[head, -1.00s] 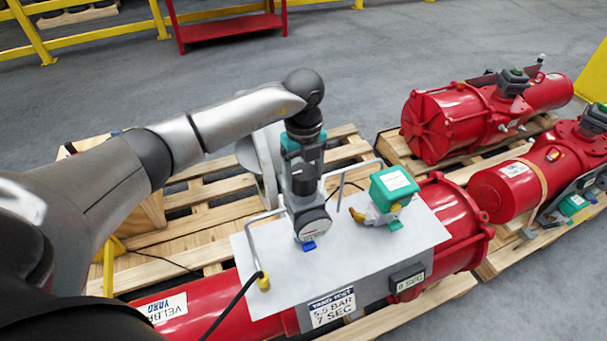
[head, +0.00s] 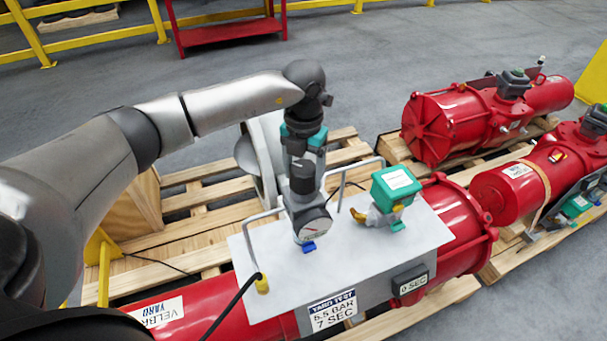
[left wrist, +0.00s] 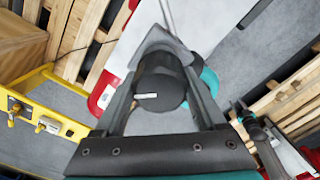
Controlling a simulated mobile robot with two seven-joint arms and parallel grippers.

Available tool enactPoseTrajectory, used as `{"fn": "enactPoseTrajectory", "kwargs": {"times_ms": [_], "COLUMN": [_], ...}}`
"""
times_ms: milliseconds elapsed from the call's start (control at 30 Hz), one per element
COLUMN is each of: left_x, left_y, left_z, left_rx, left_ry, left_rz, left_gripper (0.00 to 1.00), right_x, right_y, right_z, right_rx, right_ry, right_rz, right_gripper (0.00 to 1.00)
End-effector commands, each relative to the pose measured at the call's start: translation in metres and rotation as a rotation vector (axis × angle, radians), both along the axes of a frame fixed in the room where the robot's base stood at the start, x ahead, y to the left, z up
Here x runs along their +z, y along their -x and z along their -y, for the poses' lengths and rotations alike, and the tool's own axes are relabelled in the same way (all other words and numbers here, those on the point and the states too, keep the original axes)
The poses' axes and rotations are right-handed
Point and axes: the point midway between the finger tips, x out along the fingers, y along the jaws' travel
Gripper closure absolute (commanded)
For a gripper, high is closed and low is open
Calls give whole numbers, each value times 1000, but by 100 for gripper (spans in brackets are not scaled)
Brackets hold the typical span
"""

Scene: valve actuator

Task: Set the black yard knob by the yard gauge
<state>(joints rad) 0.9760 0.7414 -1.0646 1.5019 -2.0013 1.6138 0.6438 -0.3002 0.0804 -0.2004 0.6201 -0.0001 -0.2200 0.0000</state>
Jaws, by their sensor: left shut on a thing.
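The black yard knob (head: 302,178) stands upright on the regulator above the yard gauge (head: 313,229), a round white dial on the grey panel (head: 262,255). My left gripper (head: 303,163) comes down from above and is shut on the knob. In the left wrist view the knob (left wrist: 161,82), with a white mark on its top, sits between the fingers of the left gripper (left wrist: 163,70). The dial's needle is too small to read exactly. A sign (head: 333,310) on the panel's front reads 5.5 BAR, 7 SEC. My right gripper is not in view.
A small display (head: 411,285) seems to read 0 SEC. A green-topped valve box (head: 397,187) and bent metal handles stand on the panel near my gripper. A black hose (head: 233,303) runs off its front left. Red actuators (head: 460,115) lie on pallets at right.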

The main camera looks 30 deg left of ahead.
Motion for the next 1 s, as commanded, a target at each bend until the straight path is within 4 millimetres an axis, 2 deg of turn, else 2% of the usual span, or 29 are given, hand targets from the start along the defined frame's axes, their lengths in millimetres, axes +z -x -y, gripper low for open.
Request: {"fn": "enactPoseTrajectory", "kwargs": {"times_ms": [1000], "left_x": [1], "left_y": [-1], "left_z": [0], "left_rx": [-963], "left_ry": [-1], "left_rz": [7], "left_gripper": [83], "right_x": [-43], "right_y": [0], "right_z": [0], "right_rx": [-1], "right_ry": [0], "right_rz": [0], "right_gripper": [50]}}
